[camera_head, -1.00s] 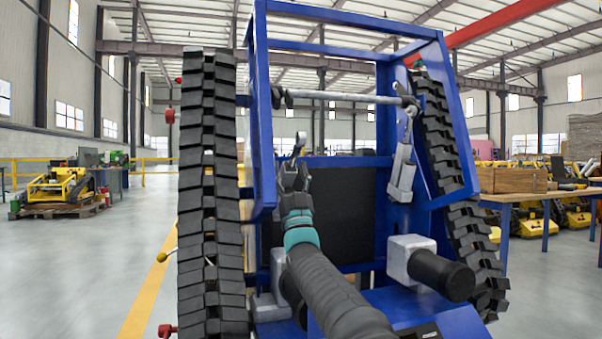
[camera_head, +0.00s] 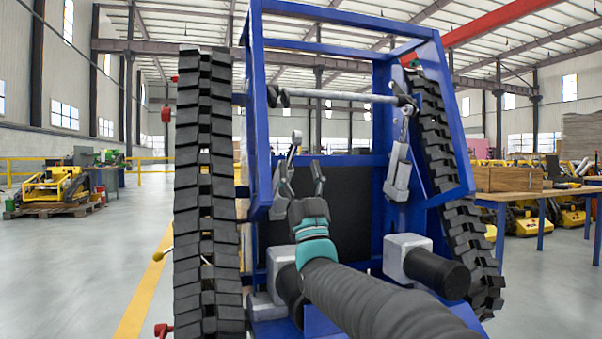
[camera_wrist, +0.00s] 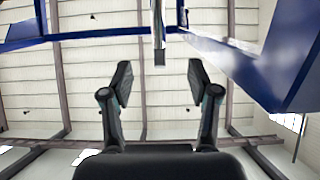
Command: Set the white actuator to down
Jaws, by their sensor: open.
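A pale, whitish actuator (camera_head: 398,172) hangs at the right inside the blue frame, its thin rod reaching up to the grey crossbar. A second slim grey lever with a ring end (camera_head: 296,138) stands upright at the left, partly hidden behind my gripper. I cannot tell for certain which is the white actuator. My gripper (camera_head: 304,178) is open and empty, in front of the dark panel, left of the pale actuator. In the wrist view my fingers (camera_wrist: 160,82) are spread apart, and a narrow grey rod end (camera_wrist: 158,30) shows above and between them, not gripped.
The blue frame (camera_head: 257,110) encloses the area on both sides and above. Black tracks stand left (camera_head: 207,190) and right (camera_head: 450,170). A grey crossbar (camera_head: 350,97) spans the top. A grey block with a black cylinder (camera_head: 437,272) lies low on the right.

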